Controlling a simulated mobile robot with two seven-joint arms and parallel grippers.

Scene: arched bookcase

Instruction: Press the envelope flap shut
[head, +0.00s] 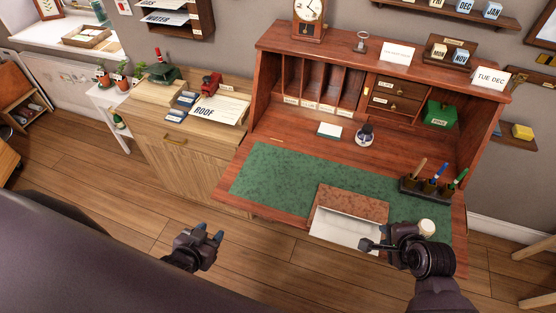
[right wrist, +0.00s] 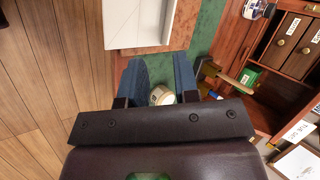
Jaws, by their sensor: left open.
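The white envelope (head: 345,229) lies at the front edge of the green desk mat, against a reddish-brown pad (head: 352,202). A fold line crosses it in the right wrist view (right wrist: 136,22). Its flap looks unfolded, but I cannot tell its exact angle. My right gripper (head: 366,244) is just right of the envelope, pointing left. Its blue-grey fingers (right wrist: 158,78) stand apart, with no envelope between them. A cream-topped object (head: 427,227) shows between the fingers in the right wrist view (right wrist: 161,95); contact is unclear. My left gripper (head: 207,239) is open and empty, off the desk over the floor.
The green mat (head: 280,177) is clear on its left. A pen holder (head: 426,189) stands at right; an ink bottle (head: 365,135) and a small card (head: 329,130) sit behind. The wooden cabinet (head: 180,140) at left carries papers and toys. Pigeonholes (head: 320,85) rise at the back.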

